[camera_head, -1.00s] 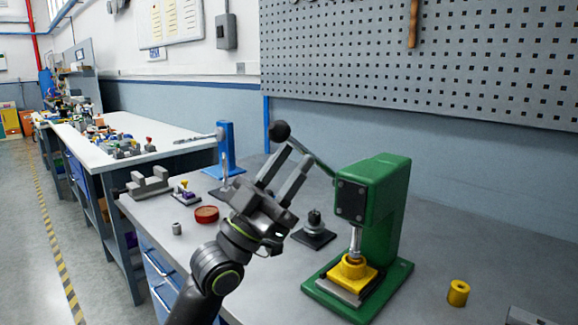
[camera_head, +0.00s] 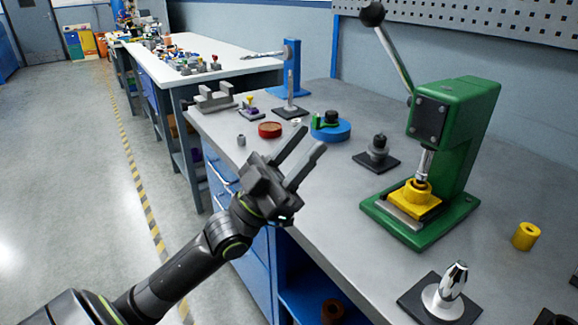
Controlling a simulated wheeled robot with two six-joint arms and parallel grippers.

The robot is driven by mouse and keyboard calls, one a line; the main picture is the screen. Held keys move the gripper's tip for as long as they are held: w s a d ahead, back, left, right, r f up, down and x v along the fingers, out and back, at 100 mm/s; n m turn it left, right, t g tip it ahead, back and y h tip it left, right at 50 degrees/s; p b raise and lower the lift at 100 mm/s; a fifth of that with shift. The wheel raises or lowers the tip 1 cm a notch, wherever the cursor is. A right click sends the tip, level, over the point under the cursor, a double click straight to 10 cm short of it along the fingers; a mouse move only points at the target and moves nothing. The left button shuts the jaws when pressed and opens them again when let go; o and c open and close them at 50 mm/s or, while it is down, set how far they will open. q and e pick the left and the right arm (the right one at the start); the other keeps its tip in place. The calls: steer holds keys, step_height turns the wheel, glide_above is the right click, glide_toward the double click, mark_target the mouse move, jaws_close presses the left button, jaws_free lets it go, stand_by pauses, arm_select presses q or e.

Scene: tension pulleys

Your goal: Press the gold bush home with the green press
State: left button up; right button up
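The green press (camera_head: 455,130) stands on the grey bench, with its lever pointing steeply up to a black knob (camera_head: 372,13). Below its ram (camera_head: 425,163), a gold-yellow round piece (camera_head: 417,190) sits on a yellow block (camera_head: 414,201) on the press base. The ram tip is at or just over the round piece; contact is unclear, and so is how deep the piece sits. A loose yellow bush (camera_head: 525,236) with a hole stands right of the press. My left gripper (camera_head: 312,140) is open and empty, left of the press and clear of the lever. My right gripper is out of view.
A chrome-knobbed stand (camera_head: 446,291) is at the front right. A dark stepped post (camera_head: 378,150) is left of the press. A blue disc (camera_head: 331,130), red dish (camera_head: 270,130), small grey cylinder (camera_head: 241,140) and blue stand (camera_head: 291,70) lie further back. The bench's front middle is clear.

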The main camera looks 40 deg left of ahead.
arm_select(q)
steer(key=shift+v, duration=1.5)
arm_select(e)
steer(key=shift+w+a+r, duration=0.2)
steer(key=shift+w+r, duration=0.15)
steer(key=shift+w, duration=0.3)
